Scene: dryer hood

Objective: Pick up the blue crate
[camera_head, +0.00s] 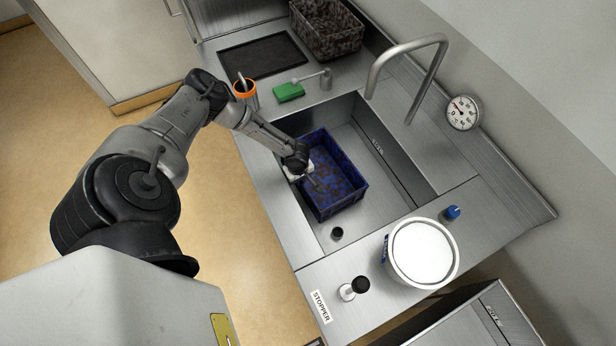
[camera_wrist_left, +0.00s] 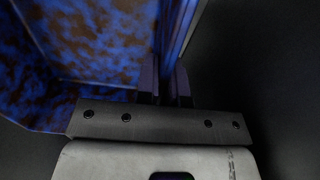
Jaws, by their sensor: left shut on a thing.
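The blue crate (camera_head: 340,172), with brown blotches on its inside, sits in the steel sink basin (camera_head: 372,150). My left gripper (camera_head: 309,181) reaches in from the left and is at the crate's left wall. In the left wrist view the gripper fingers (camera_wrist_left: 165,88) are shut on the edge of the crate's wall, with the blotched inside of the crate (camera_wrist_left: 85,40) to the left. I cannot tell whether the crate's base touches the basin floor. My right gripper is not in view.
A tall curved faucet (camera_head: 408,50) stands behind the basin. A white tub (camera_head: 421,252), a stopper (camera_head: 353,288) and a blue knob (camera_head: 452,212) are on the front right counter. A green sponge (camera_head: 289,92), an orange-rimmed cup (camera_head: 245,90) and a brown basket (camera_head: 328,28) are at the back.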

